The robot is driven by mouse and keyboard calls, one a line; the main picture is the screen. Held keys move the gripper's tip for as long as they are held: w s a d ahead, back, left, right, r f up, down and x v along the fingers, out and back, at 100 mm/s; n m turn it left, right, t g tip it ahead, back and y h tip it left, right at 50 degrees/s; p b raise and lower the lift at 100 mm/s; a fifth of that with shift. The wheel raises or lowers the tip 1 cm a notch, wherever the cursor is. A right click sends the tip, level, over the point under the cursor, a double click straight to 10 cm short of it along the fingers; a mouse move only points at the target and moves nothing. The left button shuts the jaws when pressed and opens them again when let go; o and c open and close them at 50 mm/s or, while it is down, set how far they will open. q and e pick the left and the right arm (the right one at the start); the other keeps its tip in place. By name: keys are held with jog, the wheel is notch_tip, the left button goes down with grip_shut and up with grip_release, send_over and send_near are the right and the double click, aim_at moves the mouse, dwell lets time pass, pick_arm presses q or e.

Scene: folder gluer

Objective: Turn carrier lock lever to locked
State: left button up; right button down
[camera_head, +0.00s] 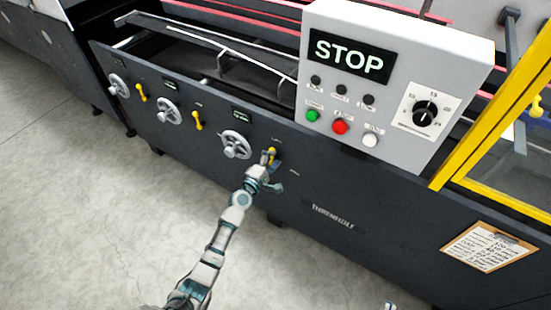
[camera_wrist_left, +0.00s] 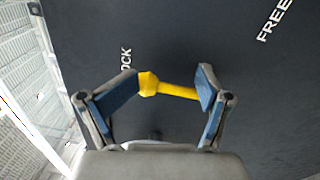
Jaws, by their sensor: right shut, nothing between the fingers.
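The yellow lock lever (camera_head: 272,153) is on the dark machine panel, the rightmost of the yellow levers there. My left gripper (camera_head: 268,162) is at this lever and partly covers it. In the left wrist view the yellow lever (camera_wrist_left: 175,90) lies across the gap between the widely spread fingers of my left gripper (camera_wrist_left: 175,85). Its rounded end is beside the left fingertip, and its other end reaches the right finger. I cannot tell whether either finger touches it. The panel shows part of "LOCK" on the left and "FREE" on the right. A tip of my right gripper (camera_head: 389,305) shows at the bottom edge.
Handwheels (camera_head: 235,145) and more yellow levers (camera_head: 197,121) line the panel to the left. A grey control box (camera_head: 390,75) with a STOP display overhangs the panel at upper right. A yellow guard frame (camera_head: 490,105) and a clipboard (camera_head: 492,246) are at right. The floor (camera_head: 80,210) is clear.

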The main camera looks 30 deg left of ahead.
pick_arm(q)
jog(key=shift+f, duration=0.15)
jog(key=shift+s, duration=0.9)
jog(key=s+f, duration=0.1)
jog(key=s, duration=1.7)
jog(key=shift+a, duration=0.3)
jog(key=shift+s, duration=0.1)
